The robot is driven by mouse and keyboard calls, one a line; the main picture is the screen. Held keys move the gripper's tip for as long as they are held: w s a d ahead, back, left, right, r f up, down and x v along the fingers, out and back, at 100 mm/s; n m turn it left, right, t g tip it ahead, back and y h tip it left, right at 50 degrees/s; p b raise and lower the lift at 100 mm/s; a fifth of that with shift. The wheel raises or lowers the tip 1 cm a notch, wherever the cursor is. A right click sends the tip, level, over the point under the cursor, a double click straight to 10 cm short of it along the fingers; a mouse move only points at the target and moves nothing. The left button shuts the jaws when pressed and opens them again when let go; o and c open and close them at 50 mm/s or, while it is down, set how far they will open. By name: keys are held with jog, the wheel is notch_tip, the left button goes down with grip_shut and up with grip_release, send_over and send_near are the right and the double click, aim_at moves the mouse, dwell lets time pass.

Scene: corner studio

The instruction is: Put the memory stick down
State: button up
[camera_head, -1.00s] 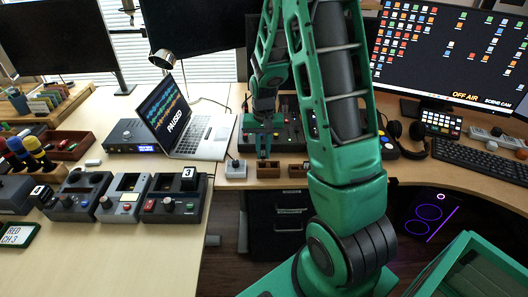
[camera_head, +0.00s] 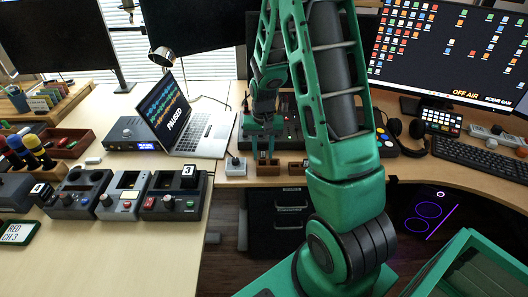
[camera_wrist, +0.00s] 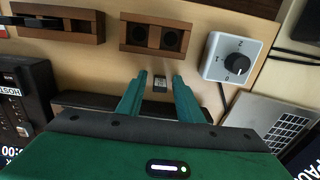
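The memory stick (camera_wrist: 160,83) is a small dark piece with a light end. In the wrist view it lies on the wooden desk between my fingertips, with a gap on each side. My gripper (camera_wrist: 159,76) is open around it, its green fingers apart. In the head view my gripper (camera_head: 265,156) is low over the desk, just behind a small wooden block; the stick cannot be made out there. The wooden block with two round dark holes (camera_wrist: 153,24) lies just beyond the stick in the wrist view.
A white dial box (camera_wrist: 215,67) stands close beside the block; the head view shows it too (camera_head: 236,166). A second wooden holder (camera_wrist: 60,35) lies on the block's other side. The open laptop (camera_head: 200,136) and a dark button console (camera_head: 288,125) are nearby.

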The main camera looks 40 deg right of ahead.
notch_tip(320, 180, up, 13)
jog(key=s+a+r, duration=0.1)
jog(key=s+r, duration=0.2)
jog(key=s, duration=1.1)
jog(key=s+a+r, duration=0.1)
jog(key=s+r, duration=0.3)
jog(key=s, duration=1)
jog(key=shift+s, duration=0.3)
jog(key=shift+r, duration=0.1)
jog(key=shift+w+f, duration=0.25)
jog(key=shift+w, duration=0.45)
